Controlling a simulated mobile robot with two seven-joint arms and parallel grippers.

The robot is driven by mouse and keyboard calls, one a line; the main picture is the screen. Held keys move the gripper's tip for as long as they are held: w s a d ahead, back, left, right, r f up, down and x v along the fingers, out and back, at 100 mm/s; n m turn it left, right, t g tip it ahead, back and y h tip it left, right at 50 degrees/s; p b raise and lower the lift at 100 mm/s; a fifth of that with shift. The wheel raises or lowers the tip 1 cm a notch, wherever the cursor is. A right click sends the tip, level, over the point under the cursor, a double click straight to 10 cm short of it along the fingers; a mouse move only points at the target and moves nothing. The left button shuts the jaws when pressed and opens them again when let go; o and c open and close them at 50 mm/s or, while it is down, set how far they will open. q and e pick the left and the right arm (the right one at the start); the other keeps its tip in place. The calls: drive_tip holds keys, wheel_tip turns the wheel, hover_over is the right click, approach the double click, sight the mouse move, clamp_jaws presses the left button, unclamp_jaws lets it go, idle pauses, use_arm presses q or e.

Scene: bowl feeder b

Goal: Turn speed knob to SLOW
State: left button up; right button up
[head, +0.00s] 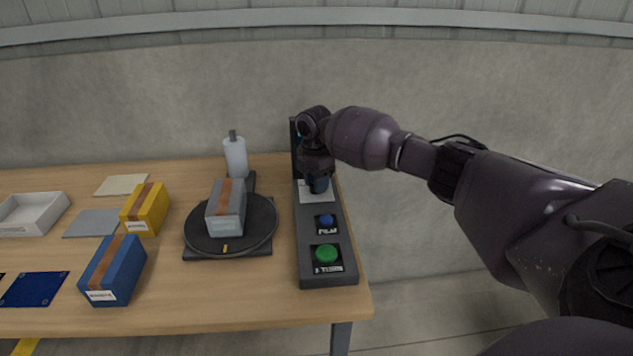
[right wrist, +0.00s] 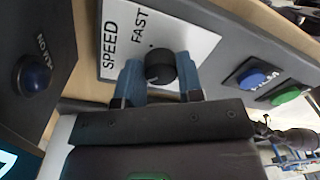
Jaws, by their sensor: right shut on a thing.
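The black speed knob (right wrist: 160,67) sits on a white plate (right wrist: 165,35) marked SPEED and FAST in the right wrist view; a SLOW mark is not visible. My right gripper (right wrist: 158,80) is shut on the knob, with a blue finger on each side of it. A pale line shows on the knob's face, but its exact pointing is hard to tell. In the head view my right gripper (head: 318,180) reaches down over the white plate (head: 313,196) on the dark control panel (head: 308,250) and hides the knob. My left gripper is not in view.
A blue button (head: 326,221) and a green button (head: 326,254) sit on the panel below the plate. Left of it, a grey box (head: 226,208) stands on a black turntable (head: 254,238). Yellow (head: 147,209) and blue boxes (head: 114,270) and a white tray (head: 48,218) are further left.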

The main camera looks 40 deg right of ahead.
drive_tip(key=o, duration=0.8)
drive_tip(key=shift+o, duration=0.6)
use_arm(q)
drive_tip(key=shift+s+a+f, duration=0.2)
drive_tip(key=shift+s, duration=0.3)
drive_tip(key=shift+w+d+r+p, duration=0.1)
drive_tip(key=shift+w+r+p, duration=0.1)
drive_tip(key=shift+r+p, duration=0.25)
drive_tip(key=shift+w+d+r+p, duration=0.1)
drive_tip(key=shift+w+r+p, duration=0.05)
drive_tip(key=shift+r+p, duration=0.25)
use_arm(e)
wheel_tip(320, 180, up, 11)
drive_tip(key=shift+w, duration=0.25)
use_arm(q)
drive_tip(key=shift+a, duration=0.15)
use_arm(e)
drive_tip(key=shift+f, duration=0.1)
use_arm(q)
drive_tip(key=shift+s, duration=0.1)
